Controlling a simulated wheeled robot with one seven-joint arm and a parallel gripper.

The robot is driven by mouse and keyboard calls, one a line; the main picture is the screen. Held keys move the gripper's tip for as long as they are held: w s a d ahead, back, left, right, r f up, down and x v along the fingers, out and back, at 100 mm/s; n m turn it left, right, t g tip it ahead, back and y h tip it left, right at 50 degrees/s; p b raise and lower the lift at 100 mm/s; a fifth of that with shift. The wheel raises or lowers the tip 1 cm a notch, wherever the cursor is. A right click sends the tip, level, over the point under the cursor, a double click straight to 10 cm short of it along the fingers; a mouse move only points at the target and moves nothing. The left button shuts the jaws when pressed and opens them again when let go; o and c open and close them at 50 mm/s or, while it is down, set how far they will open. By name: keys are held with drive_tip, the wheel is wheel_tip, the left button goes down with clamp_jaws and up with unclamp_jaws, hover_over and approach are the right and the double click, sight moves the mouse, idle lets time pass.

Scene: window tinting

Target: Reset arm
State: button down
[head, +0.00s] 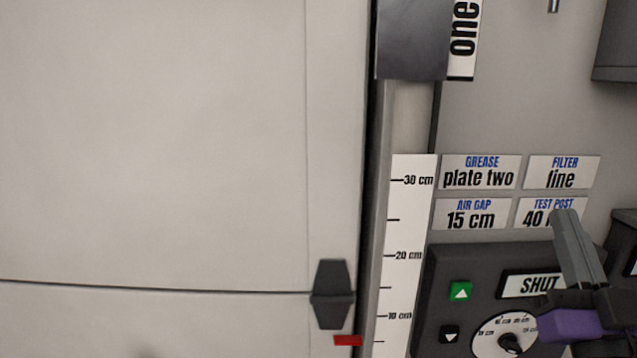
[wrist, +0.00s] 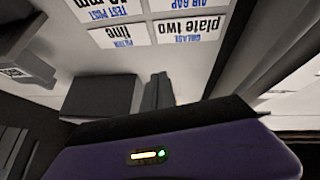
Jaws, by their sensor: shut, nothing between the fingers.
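My gripper (head: 567,216) is at the lower right of the head view, its grey fingers pointing up and together, with a purple body below. It is shut and empty, in front of the dark control panel (head: 437,285) and overlapping the test post label (head: 537,213). I cannot tell how far it is from the panel. In the wrist view the shut fingers (wrist: 159,88) rise in the middle, above the purple housing, with upside-down labels beyond them.
The panel has a green up button (head: 460,291), a dark down button (head: 449,334), a dial (head: 507,338) and a SHUT display (head: 526,285). A centimetre scale (head: 404,255) stands left of it. A pale panel (head: 160,150) with a black handle-like piece (head: 332,294) and red mark (head: 348,340) fills the left.

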drive_tip(key=s+a+f+g+y, duration=0.1)
drive_tip(key=s+a+f+g, duration=0.15)
drive_tip(key=s+f, duration=0.6)
drive_tip(key=s+a+f+g, duration=0.1)
drive_tip(key=s+a+f, duration=0.3)
drive_tip(key=f, duration=0.7)
drive_tip(key=s+a+f+g+y, duration=0.1)
drive_tip(key=s+a+f+g, duration=0.1)
drive_tip(key=s+f, duration=0.5)
drive_tip(key=s+a+f+n+g+y, duration=0.1)
drive_tip(key=s+f+g, duration=0.3)
drive_tip(key=s, duration=1)
wheel_tip(320, 180, down, 4)
drive_tip(key=shift+s+a+r+n+y+b, duration=0.1)
drive_tip(key=shift+s+a+n+y+b, duration=0.15)
drive_tip(key=shift+a+y+b, duration=0.3)
drive_tip(key=shift+w, duration=0.1)
